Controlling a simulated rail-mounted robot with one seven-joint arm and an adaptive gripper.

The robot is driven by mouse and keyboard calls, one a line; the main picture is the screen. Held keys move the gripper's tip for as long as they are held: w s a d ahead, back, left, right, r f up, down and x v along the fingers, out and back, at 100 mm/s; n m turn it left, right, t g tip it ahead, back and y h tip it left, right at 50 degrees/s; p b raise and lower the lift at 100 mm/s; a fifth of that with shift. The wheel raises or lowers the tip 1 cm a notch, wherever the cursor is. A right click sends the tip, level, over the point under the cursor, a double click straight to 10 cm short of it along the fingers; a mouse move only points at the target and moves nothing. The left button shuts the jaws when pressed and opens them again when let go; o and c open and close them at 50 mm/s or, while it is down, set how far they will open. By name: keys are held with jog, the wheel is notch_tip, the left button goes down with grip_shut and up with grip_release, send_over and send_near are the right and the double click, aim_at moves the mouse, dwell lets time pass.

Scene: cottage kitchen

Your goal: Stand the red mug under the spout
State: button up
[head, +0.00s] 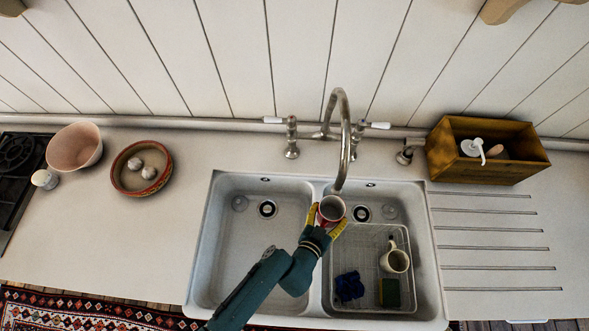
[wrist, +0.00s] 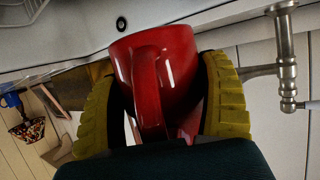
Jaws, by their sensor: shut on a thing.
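The red mug (head: 332,208) is held by my gripper (head: 330,220) over the double sink, near the divider between the basins. In the wrist view the red mug (wrist: 160,75) sits between the yellow fingertips of my gripper (wrist: 165,110), with its handle facing the camera. The mug's open top faces up in the head view. The chrome tap's spout (head: 341,180) comes down just above and slightly right of the mug in the head view. I cannot tell the height gap between them.
A wire rack (head: 368,300) in the right basin holds a cream mug (head: 395,260), a dark blue cloth (head: 349,286) and a green sponge (head: 390,293). The left basin (head: 235,260) is clear apart from my arm. A wooden box (head: 470,172) stands right of the tap.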

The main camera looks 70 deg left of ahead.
jog(key=s+a+f+n+g+y+b, duration=0.2)
jog(key=s+a+f+n+b, duration=0.15)
jog(key=a, duration=0.55)
jog(key=shift+s+a+f+n+g+y+b, duration=0.1)
jog(key=shift+s+f+n+g+y+b, duration=0.35)
jog(key=shift+s+f+b, duration=1.8)
jog(key=shift+s+a+f+n+g+y+b, duration=0.35)
jog(key=shift+f+b, duration=0.95)
jog(key=shift+f, duration=2.3)
jog(key=shift+s+d+f+n+g+y+b, duration=0.15)
jog(key=shift+s+f+g+b, duration=0.55)
jog(key=shift+s+f+b, duration=1.6)
jog(key=shift+w+f, duration=0.9)
jog(key=shift+f, duration=0.25)
jog(key=shift+f, duration=0.1)
